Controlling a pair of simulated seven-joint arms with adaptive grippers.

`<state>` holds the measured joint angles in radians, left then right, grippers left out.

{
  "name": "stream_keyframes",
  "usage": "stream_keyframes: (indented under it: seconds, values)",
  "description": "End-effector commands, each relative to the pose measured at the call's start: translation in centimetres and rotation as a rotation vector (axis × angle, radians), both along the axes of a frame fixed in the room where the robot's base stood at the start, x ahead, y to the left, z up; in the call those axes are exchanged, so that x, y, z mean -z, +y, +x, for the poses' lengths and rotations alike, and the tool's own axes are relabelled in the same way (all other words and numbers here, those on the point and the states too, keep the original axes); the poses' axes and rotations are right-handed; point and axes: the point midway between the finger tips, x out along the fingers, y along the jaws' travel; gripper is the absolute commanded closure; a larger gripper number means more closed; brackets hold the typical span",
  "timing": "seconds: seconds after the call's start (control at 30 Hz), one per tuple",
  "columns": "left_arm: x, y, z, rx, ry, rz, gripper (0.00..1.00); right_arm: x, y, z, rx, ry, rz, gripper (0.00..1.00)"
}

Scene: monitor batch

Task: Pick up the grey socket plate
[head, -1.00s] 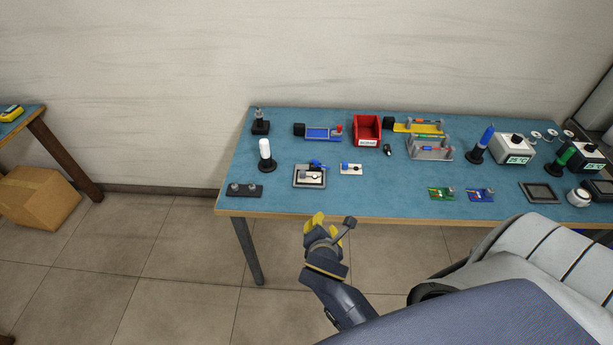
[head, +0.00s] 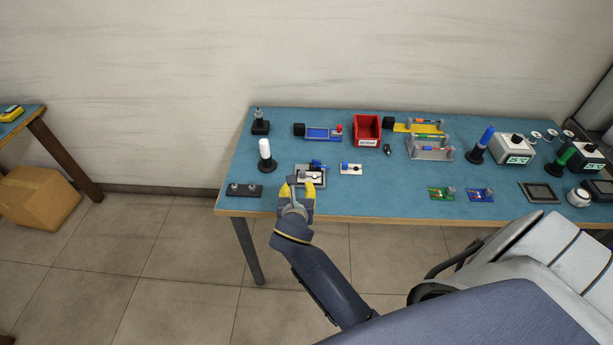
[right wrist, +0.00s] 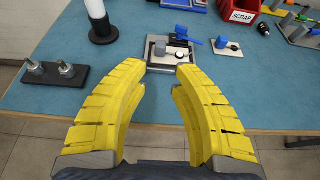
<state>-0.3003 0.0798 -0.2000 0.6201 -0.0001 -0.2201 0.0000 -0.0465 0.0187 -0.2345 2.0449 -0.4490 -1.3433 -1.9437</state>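The plate that looks like the grey socket plate (head: 323,181) lies flat near the table's front left. In the right wrist view the plate (right wrist: 172,68) lies just beyond my fingertips. My right gripper (head: 297,187) is open and empty, its yellow fingers well apart (right wrist: 159,72). In the head view it covers the plate's near left corner; I cannot tell whether it touches. My left gripper is not in view.
A dark plate with two metal posts (head: 243,190) lies to the left. A white cylinder on a black base (head: 265,152) stands behind it. A small white plate (head: 351,169) is close on the right. A red scrap bin (head: 367,129) stands behind. The front middle of the table (head: 385,195) is clear.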

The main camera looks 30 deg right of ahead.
Motion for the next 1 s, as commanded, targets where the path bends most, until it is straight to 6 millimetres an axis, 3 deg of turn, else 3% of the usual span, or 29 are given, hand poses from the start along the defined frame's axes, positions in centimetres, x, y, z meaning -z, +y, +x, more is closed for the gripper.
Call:
stream_keyframes:
  seconds: [0.3, 0.67, 1.0]
  values:
    - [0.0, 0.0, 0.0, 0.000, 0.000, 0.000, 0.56, 2.0, -2.7, 4.0, 0.001, 0.002, -0.001, 0.75]
    - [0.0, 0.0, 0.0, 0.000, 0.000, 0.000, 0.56, 2.8, -3.7, 5.6, 0.001, 0.001, 0.000, 0.75]
    - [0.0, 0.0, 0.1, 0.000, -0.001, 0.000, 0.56, 4.2, -5.8, 8.5, 0.001, 0.000, 0.000, 0.75]
